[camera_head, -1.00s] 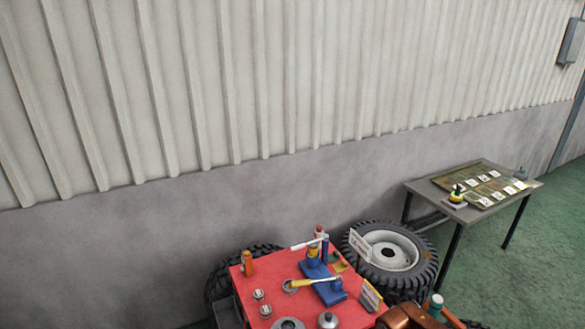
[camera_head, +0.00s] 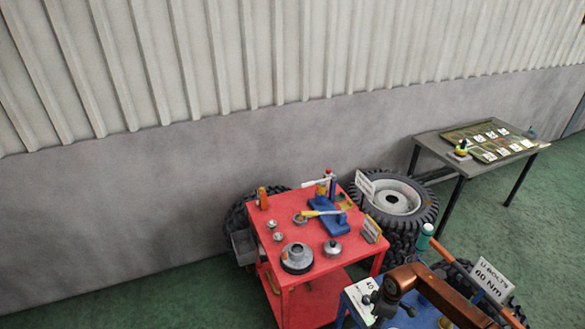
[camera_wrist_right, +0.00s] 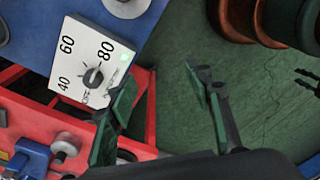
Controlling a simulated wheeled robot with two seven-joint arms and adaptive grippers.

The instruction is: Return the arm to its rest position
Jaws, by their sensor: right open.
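My right arm (camera_head: 440,296), copper-brown, comes in from the lower right of the head view. Its dark gripper (camera_head: 383,301) hangs beside the blue surface at the bottom. In the right wrist view my right gripper (camera_wrist_right: 163,105) is open, its two green-padded fingers wide apart. Nothing shows between them but green floor (camera_wrist_right: 175,65). A white dial panel (camera_wrist_right: 87,66) marked 40, 60 and 80 lies just beyond the left finger; it also shows in the head view (camera_head: 361,300). My left gripper is not in view.
A red cart (camera_head: 268,220) holds a blue tool fixture (camera_head: 328,222), a round grey part (camera_head: 297,259) and small fittings. Tyres (camera_head: 398,201) stand behind it. A grey table (camera_head: 432,145) with a card board is at right. A sign (camera_head: 492,280) reads U BOLTS 40 Nm.

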